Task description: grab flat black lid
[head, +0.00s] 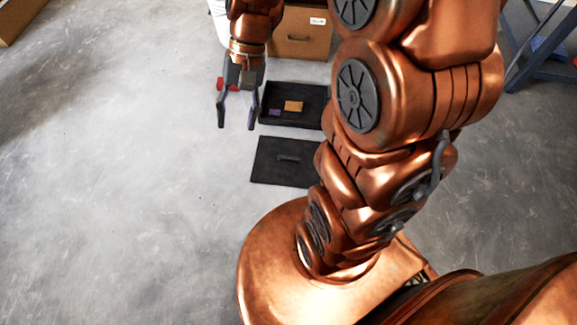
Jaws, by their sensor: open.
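The flat black lid (273,171) lies on the grey floor in the head view. It has a small raised handle in its middle, and my arm covers its right edge. My gripper (236,126) hangs above and to the left of the lid, pointing down. Its two fingers are spread apart with nothing between them. The gripper is apart from the lid.
Behind the lid is a shallow black tray (310,119) holding an orange-tan block (293,106) and a small purple piece (275,112). A cardboard box (300,38) stands behind it. A blue metal frame (540,45) is at upper right.

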